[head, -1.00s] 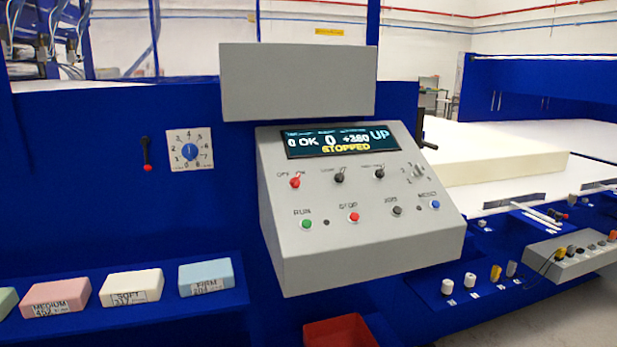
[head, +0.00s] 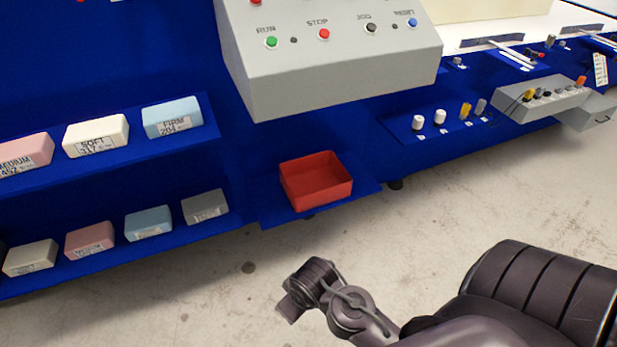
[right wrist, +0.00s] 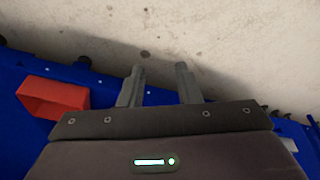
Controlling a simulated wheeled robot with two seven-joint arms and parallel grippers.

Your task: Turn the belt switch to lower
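The grey control console (head: 330,70) is cut off by the top edge of the head view. Its lower row shows a green RUN button (head: 271,41), a red STOP button (head: 324,34), a black JOG button (head: 371,27) and a blue RESET button (head: 412,22). Only the tip of a red knob (head: 249,2) shows above them. No belt switch can be made out; the rest of the upper row is out of view. My right arm comes in at lower right, below and apart from the console. My right gripper (right wrist: 160,82) is open and empty over the floor. My left gripper is not in view.
A red bin (head: 316,182) sits on a blue ledge below the console. Labelled foam blocks (head: 96,136) fill two shelves at left. A grey box with several knobs (head: 541,100) is at right. The floor (head: 230,290) in front is clear.

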